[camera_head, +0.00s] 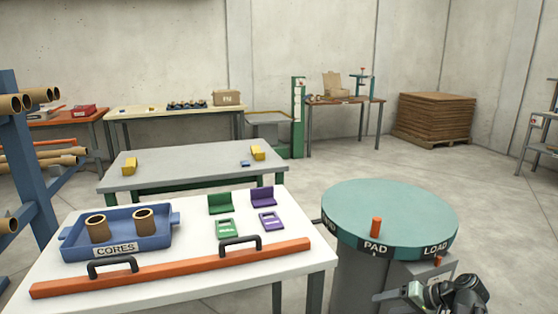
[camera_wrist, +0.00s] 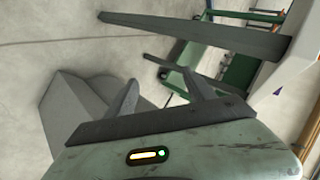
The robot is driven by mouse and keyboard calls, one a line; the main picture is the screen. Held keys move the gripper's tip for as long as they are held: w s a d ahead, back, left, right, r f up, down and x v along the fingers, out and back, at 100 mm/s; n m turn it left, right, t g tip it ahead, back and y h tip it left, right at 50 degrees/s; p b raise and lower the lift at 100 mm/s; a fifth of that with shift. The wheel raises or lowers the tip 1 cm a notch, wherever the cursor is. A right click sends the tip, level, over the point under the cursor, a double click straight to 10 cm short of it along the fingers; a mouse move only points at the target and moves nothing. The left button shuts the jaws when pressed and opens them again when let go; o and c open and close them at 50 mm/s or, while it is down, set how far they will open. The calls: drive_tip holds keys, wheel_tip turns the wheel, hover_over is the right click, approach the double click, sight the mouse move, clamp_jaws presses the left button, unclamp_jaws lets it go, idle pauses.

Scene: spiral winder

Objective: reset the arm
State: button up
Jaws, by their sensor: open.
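My arm (camera_head: 455,294) shows at the bottom right of the head view, low beside the round teal turntable (camera_head: 390,205). In the wrist view my gripper (camera_wrist: 160,84) has its two grey fingers apart with nothing between them. Behind the fingers are the concrete floor, a grey block-like shape and green table framing. The head view cuts off part of the arm, and I cannot make out the fingertips clearly there.
The turntable bears PAD and LOAD labels and an orange peg (camera_head: 376,227). The white table (camera_head: 200,291) holds a blue CORES tray (camera_head: 75,238) with two brown cores, an orange bar (camera_head: 180,268) with black handles, and green and purple pieces. A grey table (camera_head: 200,157) stands behind.

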drive_tip(key=s+a+r+n+g+h+p, duration=0.1)
drive_tip(key=a+r+n+g+h+p, duration=0.1)
drive_tip(key=a+r+p, duration=0.8)
drive_tip(key=s+a+r+n+g+h+p, duration=0.1)
drive_tip(key=a+r+g+h+p, duration=0.3)
drive_tip(key=a+r+p, duration=0.6)
wheel_tip(320, 180, up, 4)
drive_tip(key=h+p, duration=0.1)
drive_tip(key=p, duration=0.7)
drive_tip(key=shift+s+a+n, duration=0.2)
drive_tip(key=shift+s+n, duration=0.05)
drive_tip(key=shift+n, duration=0.15)
